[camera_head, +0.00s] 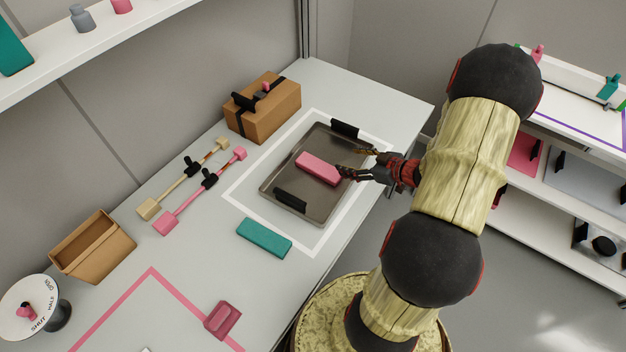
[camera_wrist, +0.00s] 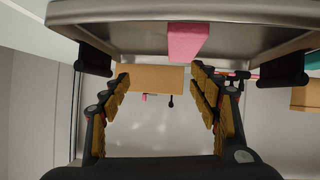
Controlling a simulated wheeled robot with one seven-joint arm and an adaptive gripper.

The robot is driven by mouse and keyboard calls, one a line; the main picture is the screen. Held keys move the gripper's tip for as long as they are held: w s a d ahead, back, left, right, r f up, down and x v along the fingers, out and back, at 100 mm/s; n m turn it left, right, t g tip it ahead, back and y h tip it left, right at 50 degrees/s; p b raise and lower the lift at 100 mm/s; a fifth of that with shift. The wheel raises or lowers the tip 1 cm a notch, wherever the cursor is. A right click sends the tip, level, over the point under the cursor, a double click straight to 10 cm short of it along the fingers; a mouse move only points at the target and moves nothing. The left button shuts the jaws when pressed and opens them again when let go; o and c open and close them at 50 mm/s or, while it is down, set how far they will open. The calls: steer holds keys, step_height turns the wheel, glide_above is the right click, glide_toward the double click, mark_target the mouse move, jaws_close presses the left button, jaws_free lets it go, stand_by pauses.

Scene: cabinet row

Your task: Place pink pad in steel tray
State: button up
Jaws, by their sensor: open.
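The pink pad (camera_head: 318,168) lies in the steel tray (camera_head: 325,205), a shallow grey tray with black handles at two ends. My gripper (camera_head: 351,161) is open and empty at the tray's right side, its fingertips over the tray close to the pad's right end. Whether a fingertip touches the pad cannot be told. In the wrist view the pink pad (camera_wrist: 187,41) and the tray (camera_wrist: 240,12) show at the top, beyond the spread fingers (camera_wrist: 160,82); the pad is not between them.
The tray stands inside a white outline on the grey counter. A teal pad (camera_head: 264,237) lies in front of it, a cardboard box (camera_head: 270,112) stands behind. Two long-handled tools (camera_head: 205,180), an open brown bin (camera_head: 92,247) and a dark pink block (camera_head: 222,319) are leftward.

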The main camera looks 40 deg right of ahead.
steer(key=w+d+r+m+g+h, duration=0.1)
steer(key=w+r+h, duration=0.25)
steer(key=r, duration=0.35)
steer(key=w+r+g+h, duration=0.1)
steer(key=w+r+h, duration=0.1)
steer(key=w+r, duration=0.35)
steer(key=s+a+r+m+g+h, duration=0.1)
steer(key=s+a+r, duration=0.15)
steer(key=r, duration=0.25)
steer(key=s+a+r+m+h, duration=0.1)
steer(key=a+r, duration=0.3)
steer(key=r, duration=0.1)
steer(key=s+a+r+g+y, duration=0.1)
steer(key=s+a+r+y, duration=0.1)
steer(key=s+a, duration=0.8)
steer(key=s+a+r+m+g+y, duration=0.1)
steer(key=s+a+r+g+y, duration=0.1)
steer(key=s+a, duration=0.8)
steer(key=a+r+y, duration=0.1)
steer(key=a, duration=0.4)
steer(key=shift+a, duration=0.15)
steer(key=shift+w+a, duration=0.1)
